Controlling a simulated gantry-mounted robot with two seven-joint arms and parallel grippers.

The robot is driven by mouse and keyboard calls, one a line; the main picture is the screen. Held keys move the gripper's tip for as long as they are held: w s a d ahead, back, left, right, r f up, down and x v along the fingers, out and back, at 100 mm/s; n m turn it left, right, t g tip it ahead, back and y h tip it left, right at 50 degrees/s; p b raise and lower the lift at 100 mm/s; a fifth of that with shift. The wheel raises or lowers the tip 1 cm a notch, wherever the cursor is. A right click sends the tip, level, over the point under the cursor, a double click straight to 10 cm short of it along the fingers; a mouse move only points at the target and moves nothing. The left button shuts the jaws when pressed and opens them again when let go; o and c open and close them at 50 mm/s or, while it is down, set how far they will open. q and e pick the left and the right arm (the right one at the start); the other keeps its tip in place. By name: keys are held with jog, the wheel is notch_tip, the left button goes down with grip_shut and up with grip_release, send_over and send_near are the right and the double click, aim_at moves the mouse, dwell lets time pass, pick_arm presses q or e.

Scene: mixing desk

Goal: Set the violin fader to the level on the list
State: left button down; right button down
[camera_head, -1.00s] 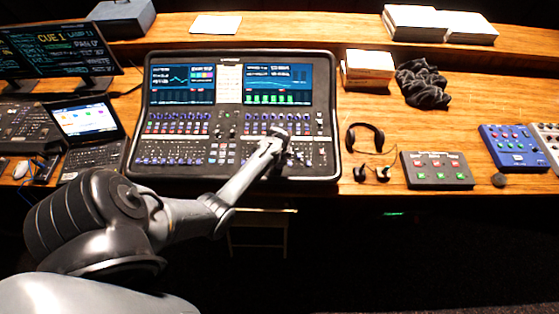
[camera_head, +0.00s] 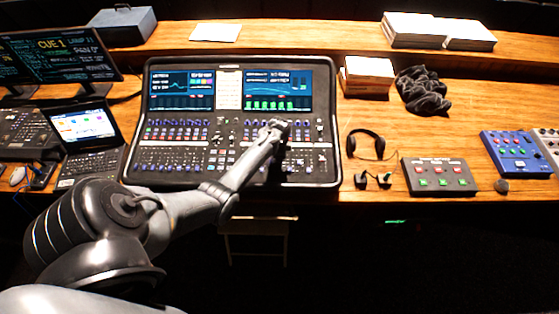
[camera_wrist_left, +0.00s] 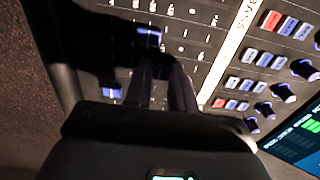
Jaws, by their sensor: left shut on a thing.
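The mixing desk (camera_head: 232,183) lies flat on the wooden table, with two lit screens and rows of knobs and faders. My left gripper (camera_head: 278,126) is over the right-hand half of its controls. In the left wrist view, the two dark fingers (camera_wrist_left: 163,72) are close together over the fader area, shut on a fader cap that they hide. Other blue fader caps (camera_wrist_left: 149,36) show nearby. A white label strip (camera_wrist_left: 232,40) reads "BASS"; I cannot read a violin label. A pale sheet with lines (camera_head: 229,88), too small to read, is between the screens.
A laptop (camera_head: 84,126) and monitor (camera_head: 65,55) stand left of the desk. Headphones (camera_head: 366,142), a grey button box (camera_head: 438,176) and a blue pedal box (camera_head: 515,150) lie to its right. A white sheet (camera_head: 215,32) is on the raised shelf.

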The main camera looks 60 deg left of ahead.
pick_arm(q)
jog(key=c, duration=0.9)
grip_release()
jog(key=shift+r, duration=0.1)
jog(key=r, duration=0.7)
jog(key=d+r, duration=0.1)
jog(key=r, duration=0.2)
jog(key=shift+s+r, duration=0.25)
jog(key=shift+s, duration=0.05)
